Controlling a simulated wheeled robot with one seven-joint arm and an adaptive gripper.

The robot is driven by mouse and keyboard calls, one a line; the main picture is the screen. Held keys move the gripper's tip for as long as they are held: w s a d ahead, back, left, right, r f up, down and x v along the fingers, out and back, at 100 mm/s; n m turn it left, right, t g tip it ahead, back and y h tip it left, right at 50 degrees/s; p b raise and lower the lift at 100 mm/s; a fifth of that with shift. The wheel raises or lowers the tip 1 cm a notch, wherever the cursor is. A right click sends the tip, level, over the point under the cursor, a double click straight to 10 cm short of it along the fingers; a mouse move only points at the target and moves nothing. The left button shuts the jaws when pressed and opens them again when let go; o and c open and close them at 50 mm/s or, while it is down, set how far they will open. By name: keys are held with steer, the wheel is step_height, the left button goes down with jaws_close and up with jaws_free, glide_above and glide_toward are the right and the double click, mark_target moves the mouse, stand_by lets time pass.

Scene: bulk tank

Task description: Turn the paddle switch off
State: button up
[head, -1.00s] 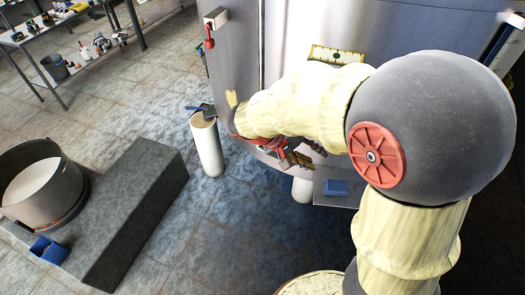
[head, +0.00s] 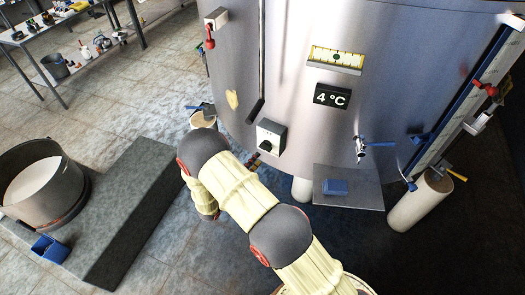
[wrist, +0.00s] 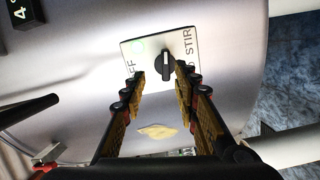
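The paddle switch is a black knob (wrist: 166,66) on a pale square plate (wrist: 150,46) on the tank wall. The plate has a small green light and the lettering "STIR"; an "OFF" label is partly hidden. In the head view the switch box (head: 271,137) is on the lower tank front. My gripper (wrist: 161,86) is open and empty in the wrist view. Its two fingers point at the knob, one to each side below it, apart from it as far as I can see. In the head view only bits of my gripper (head: 254,161) show, just below-left of the box.
A 4 °C display (head: 332,96), a gauge (head: 336,60) and a blue-handled tap (head: 362,147) are right of the switch. A rod (head: 260,70) runs above it. A shelf (head: 365,195) holds a blue block (head: 335,187). A grey step (head: 125,210) stands left.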

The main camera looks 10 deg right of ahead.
mark_target(266, 147)
steer(key=x, duration=0.7)
steer(key=shift+w+f+t, duration=0.3)
steer(key=shift+w+f, duration=0.1)
steer(key=shift+w, duration=0.05)
steer(key=shift+a, duration=0.15)
steer(key=shift+c, duration=1)
jaws_close()
